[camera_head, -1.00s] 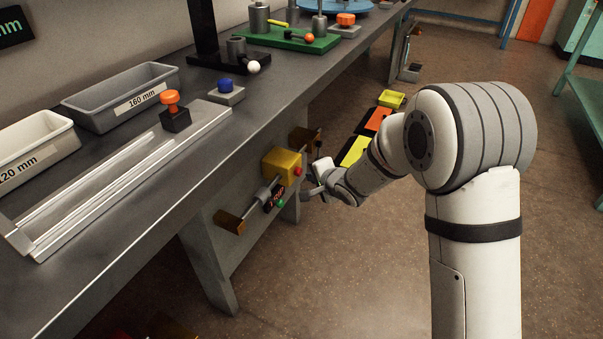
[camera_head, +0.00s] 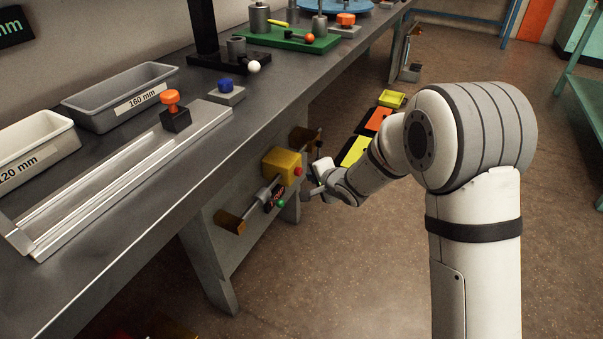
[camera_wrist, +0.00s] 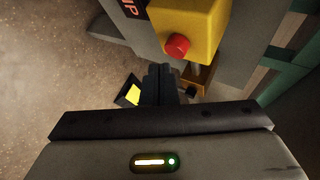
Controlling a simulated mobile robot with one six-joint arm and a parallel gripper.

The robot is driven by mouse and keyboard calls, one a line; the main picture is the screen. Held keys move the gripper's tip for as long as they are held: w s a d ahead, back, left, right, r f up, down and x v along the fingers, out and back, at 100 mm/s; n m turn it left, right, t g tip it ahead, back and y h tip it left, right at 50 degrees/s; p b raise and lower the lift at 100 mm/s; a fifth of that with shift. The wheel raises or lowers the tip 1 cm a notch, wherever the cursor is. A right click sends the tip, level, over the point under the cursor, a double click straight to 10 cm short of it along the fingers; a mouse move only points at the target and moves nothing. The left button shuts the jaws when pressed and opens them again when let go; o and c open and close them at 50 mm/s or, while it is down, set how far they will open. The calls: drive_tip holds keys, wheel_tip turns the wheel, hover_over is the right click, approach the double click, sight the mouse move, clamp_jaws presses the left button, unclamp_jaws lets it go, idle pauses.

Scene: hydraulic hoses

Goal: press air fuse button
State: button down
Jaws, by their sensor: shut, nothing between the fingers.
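A yellow box (camera_head: 281,164) with a red button (camera_head: 298,171) is mounted under the front edge of the workbench. A green button (camera_head: 281,203) and a small dark sign with red lettering (camera_head: 272,196) sit just below it. No readable label says which is the air fuse button. My gripper (camera_head: 312,190) is just right of and below the red button, apart from it. In the wrist view the red button (camera_wrist: 178,46) on the yellow box (camera_wrist: 202,22) shows just beyond and slightly right of my shut, empty fingers (camera_wrist: 159,72). The sign is cut off at the top edge.
The grey workbench (camera_head: 190,170) overhangs the box. Brass-coloured brackets (camera_head: 230,221) stand out beside it, joined by a rod. Grey (camera_head: 120,97) and white (camera_head: 35,148) bins stand on the bench. Yellow and orange floor trays (camera_head: 378,119) lie behind my arm. Open floor lies to the right.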

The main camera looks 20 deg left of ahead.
drive_tip(key=shift+a, duration=0.1)
drive_tip(key=shift+a+p, duration=0.35)
drive_tip(key=shift+p, duration=0.05)
drive_tip(key=shift+w+a, duration=0.1)
drive_tip(key=shift+a, duration=0.4)
idle(0.7)
drive_tip(key=shift+d+p, duration=0.1)
drive_tip(key=shift+p, duration=0.2)
drive_tip(key=shift+d+p, duration=0.5)
drive_tip(key=shift+d, duration=0.35)
